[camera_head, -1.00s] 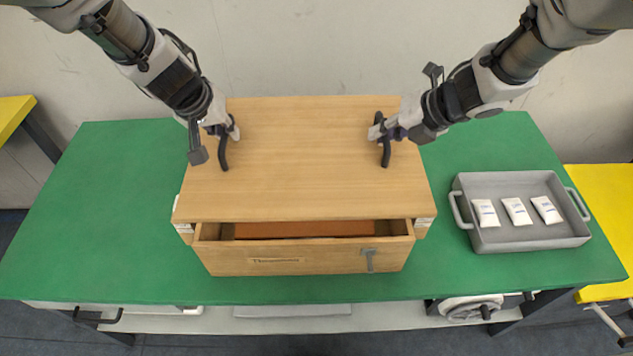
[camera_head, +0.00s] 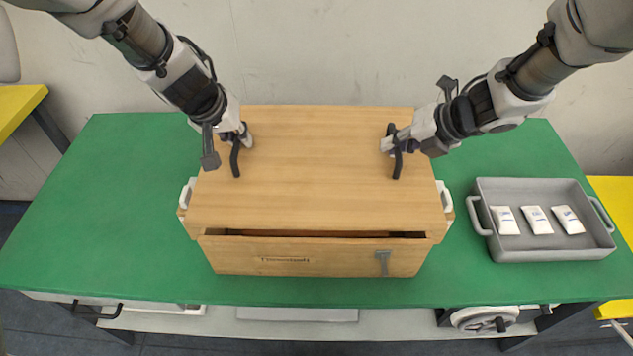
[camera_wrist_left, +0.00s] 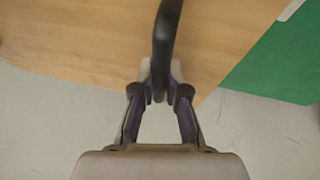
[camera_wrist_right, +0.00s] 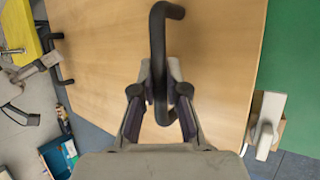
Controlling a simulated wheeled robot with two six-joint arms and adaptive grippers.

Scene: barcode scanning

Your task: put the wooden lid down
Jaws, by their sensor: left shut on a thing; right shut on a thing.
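The wooden lid (camera_head: 315,170) is a flat board over the wooden box (camera_head: 318,256), whose front wall has a label and a grey latch. A narrow dark gap shows between the lid's front edge and the box front. My left gripper (camera_head: 243,142) is shut on the lid's left black handle (camera_head: 235,160), also seen in the left wrist view (camera_wrist_left: 166,45). My right gripper (camera_head: 392,146) is shut on the right black handle (camera_head: 397,165), also seen in the right wrist view (camera_wrist_right: 158,50). Most of the box's inside is hidden under the lid.
A grey tray (camera_head: 483,212) with white packets (camera_head: 538,219) stands on the right of the green table (camera_head: 110,220). The box has white side handles (camera_head: 446,197) close to the lid's edges. The table left of the box is clear.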

